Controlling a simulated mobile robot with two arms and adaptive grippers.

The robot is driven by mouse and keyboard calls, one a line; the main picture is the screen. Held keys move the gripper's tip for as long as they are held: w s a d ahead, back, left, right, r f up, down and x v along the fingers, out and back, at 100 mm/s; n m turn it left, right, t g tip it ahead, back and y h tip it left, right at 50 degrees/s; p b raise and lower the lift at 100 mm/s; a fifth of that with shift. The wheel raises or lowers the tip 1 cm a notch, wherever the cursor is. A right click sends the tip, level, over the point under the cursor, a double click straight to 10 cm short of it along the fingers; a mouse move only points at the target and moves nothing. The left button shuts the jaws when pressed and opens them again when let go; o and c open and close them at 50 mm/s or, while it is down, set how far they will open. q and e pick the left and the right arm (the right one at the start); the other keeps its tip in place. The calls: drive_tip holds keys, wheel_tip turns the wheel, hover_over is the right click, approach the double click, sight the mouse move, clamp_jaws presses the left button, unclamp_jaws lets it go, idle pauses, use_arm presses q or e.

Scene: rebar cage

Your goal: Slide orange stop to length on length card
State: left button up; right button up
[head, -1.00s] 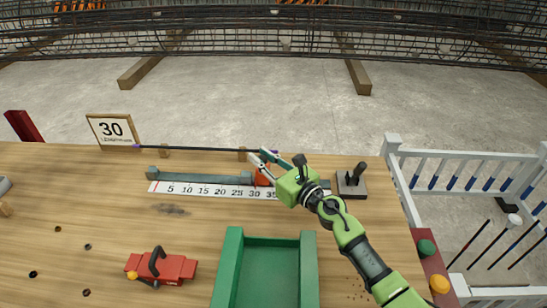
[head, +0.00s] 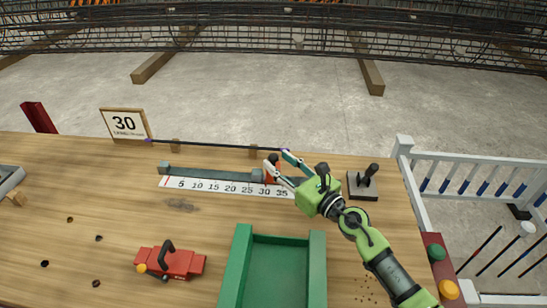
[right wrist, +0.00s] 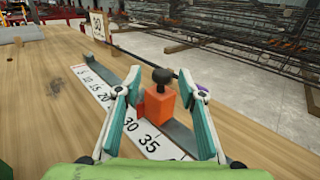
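The orange stop (head: 271,169) sits on the grey rail of the measuring jig (head: 215,177), near the 30 mark of the white number strip (head: 225,188). In the right wrist view the orange stop (right wrist: 160,105) has a black knob on top and a red pointer near 30. My right gripper (head: 278,158) is open. Its fingers (right wrist: 162,92) stand on either side of the stop, with gaps visible. The length card (head: 124,124) reads 30 and stands at the back left. My left gripper is not in view.
A thin dark bar (head: 215,145) lies behind the rail on small wooden blocks. A green tray (head: 275,275), a red tool (head: 170,262) and a black-handled device (head: 363,184) are on the wooden bench. A white rack (head: 470,180) stands right.

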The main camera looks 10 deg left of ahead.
drive_tip(key=shift+v, duration=1.75)
drive_tip(key=shift+r, duration=0.1)
